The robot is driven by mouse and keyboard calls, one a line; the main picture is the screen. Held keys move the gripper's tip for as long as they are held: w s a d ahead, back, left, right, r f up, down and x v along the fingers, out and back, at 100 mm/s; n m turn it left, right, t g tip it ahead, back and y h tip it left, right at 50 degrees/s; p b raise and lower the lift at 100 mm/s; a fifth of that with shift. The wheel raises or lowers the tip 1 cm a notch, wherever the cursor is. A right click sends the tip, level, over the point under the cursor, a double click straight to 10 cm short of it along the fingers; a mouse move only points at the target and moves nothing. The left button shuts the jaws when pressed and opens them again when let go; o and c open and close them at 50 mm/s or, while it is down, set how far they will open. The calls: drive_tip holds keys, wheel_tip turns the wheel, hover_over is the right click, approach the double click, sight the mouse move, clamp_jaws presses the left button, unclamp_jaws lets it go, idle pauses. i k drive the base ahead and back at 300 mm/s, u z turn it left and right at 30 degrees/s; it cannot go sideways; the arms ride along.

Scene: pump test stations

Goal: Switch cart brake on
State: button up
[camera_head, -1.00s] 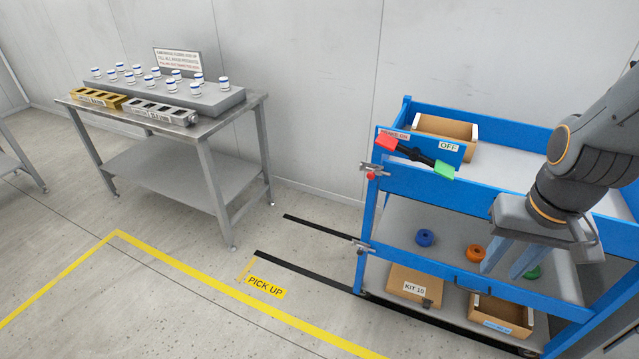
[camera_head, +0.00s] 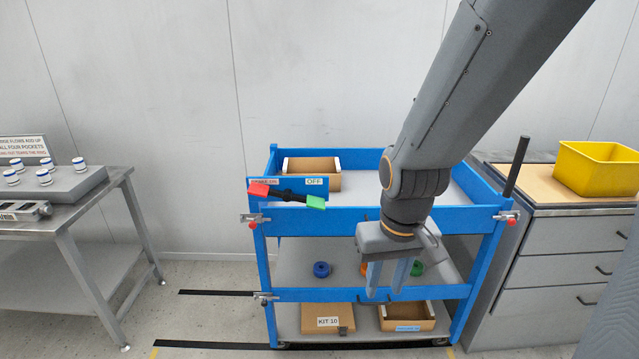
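The blue cart (camera_head: 350,222) stands in the middle of the view, by the wall. At its top left is a brake panel with a "BRAKE ON" label (camera_head: 264,181) on the left and an "OFF" label (camera_head: 315,181) on the right. The brake lever (camera_head: 288,195) is a black bar with a red left end and a green right end. It tilts, with the green end lower, below "OFF". My gripper (camera_head: 388,292) hangs in front of the cart, right of the lever and apart from it. Its fingers point down with a gap between them, seemingly empty.
The cart holds cardboard boxes, a blue ring (camera_head: 321,269), an orange ring and a green ring. A steel table (camera_head: 90,205) stands left. A drawer cabinet (camera_head: 560,245) with a yellow bin (camera_head: 597,168) stands right.

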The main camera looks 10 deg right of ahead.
sight(254, 189)
drive_tip(key=z, duration=0.1)
drive_tip(key=i, duration=0.95)
drive_tip(key=u, duration=0.8)
